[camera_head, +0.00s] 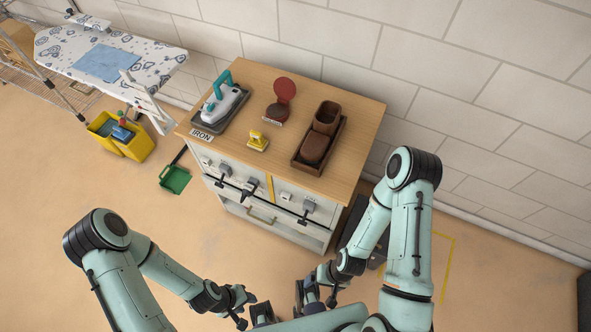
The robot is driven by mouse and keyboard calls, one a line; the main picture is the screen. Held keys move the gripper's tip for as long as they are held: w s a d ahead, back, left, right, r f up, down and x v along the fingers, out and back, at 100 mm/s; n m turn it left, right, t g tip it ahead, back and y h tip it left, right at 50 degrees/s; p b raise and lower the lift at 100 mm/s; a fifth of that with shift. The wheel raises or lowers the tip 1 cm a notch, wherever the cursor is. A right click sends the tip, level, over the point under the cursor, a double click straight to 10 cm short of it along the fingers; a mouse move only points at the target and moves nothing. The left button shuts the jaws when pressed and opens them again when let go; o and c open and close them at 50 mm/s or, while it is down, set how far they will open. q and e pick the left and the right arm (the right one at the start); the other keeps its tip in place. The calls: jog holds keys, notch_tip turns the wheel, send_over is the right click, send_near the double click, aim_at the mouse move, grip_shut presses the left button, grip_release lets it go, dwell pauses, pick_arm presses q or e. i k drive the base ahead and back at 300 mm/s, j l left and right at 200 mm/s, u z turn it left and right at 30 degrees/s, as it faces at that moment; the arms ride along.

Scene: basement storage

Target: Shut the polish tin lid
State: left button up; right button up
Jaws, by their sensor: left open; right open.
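The polish tin (276,113) sits on the wooden top of the cabinet, near the middle, with a small label in front of it. Its round dark-red lid (284,90) stands up at the back of the tin, so the tin is open. My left gripper (245,308) is open and empty, low in the picture in front of the cabinet. My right gripper (325,288) is open and empty, also in front of the cabinet, to the right of the left one. Both are well apart from the tin; their fingertips are small and partly hard to make out.
A teal-and-white iron (222,101) stands on a dark tray to the tin's left. A small yellow object (257,140) is in front of the tin. A brown tray (300,158) with brown items is to its right. The cabinet front (250,190) has switches and handles.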

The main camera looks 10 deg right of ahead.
aim_at(283, 87)
jog(key=k+l, duration=0.15)
jog(key=l, duration=0.2)
jog(key=k+l+u, duration=0.15)
jog(key=l, duration=0.25)
jog(key=k+l, duration=0.1)
jog(key=l, duration=0.25)
jog(key=k, duration=0.6)
jog(key=z, duration=3.3)
jog(key=k+j+z, duration=0.6)
jog(key=k+j, duration=0.4)
jog(key=k, duration=0.15)
jog(key=k+j, duration=0.4)
jog(key=k, duration=0.2)
jog(key=k+j, duration=0.35)
jog(key=k, duration=0.2)
